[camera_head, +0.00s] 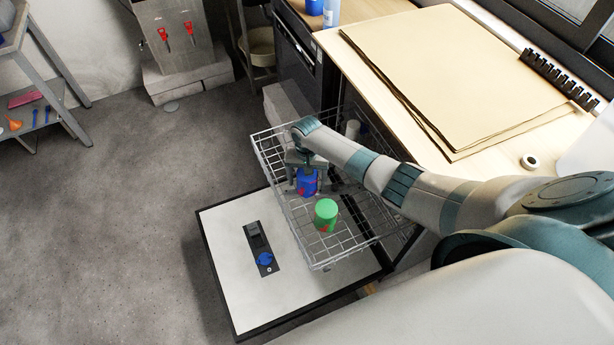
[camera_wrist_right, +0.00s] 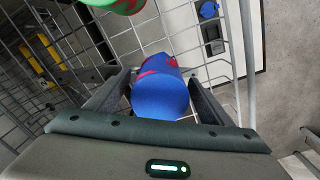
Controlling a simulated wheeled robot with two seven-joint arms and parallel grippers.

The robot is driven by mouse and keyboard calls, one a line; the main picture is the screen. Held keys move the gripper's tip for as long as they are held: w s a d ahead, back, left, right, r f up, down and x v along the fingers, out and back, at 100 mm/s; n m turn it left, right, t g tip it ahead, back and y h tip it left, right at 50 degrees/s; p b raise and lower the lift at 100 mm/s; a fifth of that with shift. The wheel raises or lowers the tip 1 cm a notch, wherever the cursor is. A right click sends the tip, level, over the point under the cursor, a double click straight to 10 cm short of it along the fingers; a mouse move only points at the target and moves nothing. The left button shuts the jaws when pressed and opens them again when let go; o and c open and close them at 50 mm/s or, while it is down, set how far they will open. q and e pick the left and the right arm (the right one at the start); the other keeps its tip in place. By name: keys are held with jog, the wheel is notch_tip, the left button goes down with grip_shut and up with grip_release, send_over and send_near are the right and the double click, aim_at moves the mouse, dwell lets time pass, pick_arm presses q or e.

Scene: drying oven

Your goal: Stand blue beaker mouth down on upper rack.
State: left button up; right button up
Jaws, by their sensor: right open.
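The blue beaker (camera_head: 308,183) is on the wire upper rack (camera_head: 330,262), with its plain closed end up and red markings lower down. In the right wrist view the beaker (camera_wrist_right: 160,98) shows its closed round end towards the camera, so its mouth points down. My right gripper (camera_head: 307,172) is above and around the beaker. Its fingers are open, one on each side, and gaps show beside the beaker in the right wrist view (camera_wrist_right: 160,86). The beaker's lower rim is too small to see clearly. My left gripper is not in view.
A green beaker (camera_head: 326,213) stands closed end up on the rack, nearer the front. The lowered white door (camera_head: 225,240) lies below. A worktop with large beige sheets (camera_head: 450,65) is at right.

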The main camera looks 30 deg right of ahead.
jog(key=shift+r, duration=0.1)
jog(key=shift+r, duration=0.85)
notch_tip(320, 180, up, 16)
jog(key=b, duration=0.1)
jog(key=shift+f, duration=0.25)
dwell(0.3)
